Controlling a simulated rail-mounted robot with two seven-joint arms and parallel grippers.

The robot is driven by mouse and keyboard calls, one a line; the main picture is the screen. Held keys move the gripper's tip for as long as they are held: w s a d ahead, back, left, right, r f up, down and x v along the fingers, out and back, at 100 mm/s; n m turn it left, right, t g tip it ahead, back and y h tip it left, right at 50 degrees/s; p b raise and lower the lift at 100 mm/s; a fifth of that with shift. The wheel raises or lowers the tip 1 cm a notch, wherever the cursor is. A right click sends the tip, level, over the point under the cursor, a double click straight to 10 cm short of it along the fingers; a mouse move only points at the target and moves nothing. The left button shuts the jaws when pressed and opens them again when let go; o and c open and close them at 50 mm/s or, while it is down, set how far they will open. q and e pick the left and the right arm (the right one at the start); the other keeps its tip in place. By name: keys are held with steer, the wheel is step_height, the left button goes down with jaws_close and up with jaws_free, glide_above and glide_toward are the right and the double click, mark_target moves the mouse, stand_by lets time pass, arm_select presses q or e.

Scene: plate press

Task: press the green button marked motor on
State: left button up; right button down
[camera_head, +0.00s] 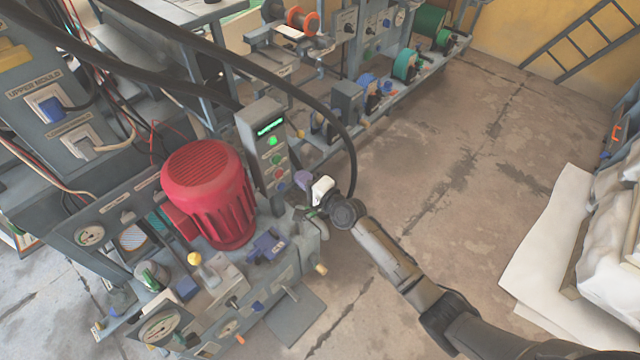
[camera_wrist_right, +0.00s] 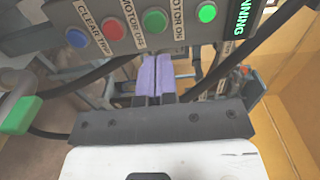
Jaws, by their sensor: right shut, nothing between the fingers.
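The grey control box (camera_head: 262,140) stands behind the red motor in the head view. Its green motor on button (camera_head: 276,159) sits below a lit green lamp (camera_head: 272,141) and above a red button. In the right wrist view the green button (camera_wrist_right: 154,20), labelled motor on, shows near the top, with the bright lamp (camera_wrist_right: 207,12) to its right. The display beside it reads "NNING", partly cut off. My right gripper (camera_head: 303,179) is shut and empty, right of the box. Its purple fingers (camera_wrist_right: 155,62) point toward the green button; contact cannot be told. My left gripper is out of view.
The red motor (camera_head: 209,190) stands left of the box. Red (camera_wrist_right: 112,27) and blue (camera_wrist_right: 77,37) buttons lie close to the green one. A thick black hose (camera_head: 340,125) arcs over the box. Open floor (camera_head: 420,150) lies to the right.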

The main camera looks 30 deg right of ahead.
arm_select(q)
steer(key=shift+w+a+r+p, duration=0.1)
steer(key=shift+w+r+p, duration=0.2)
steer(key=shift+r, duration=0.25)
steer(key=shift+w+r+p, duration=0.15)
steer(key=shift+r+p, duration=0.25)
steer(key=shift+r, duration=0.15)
arm_select(e)
steer(key=v, duration=0.5)
steer(key=shift+r, duration=0.2)
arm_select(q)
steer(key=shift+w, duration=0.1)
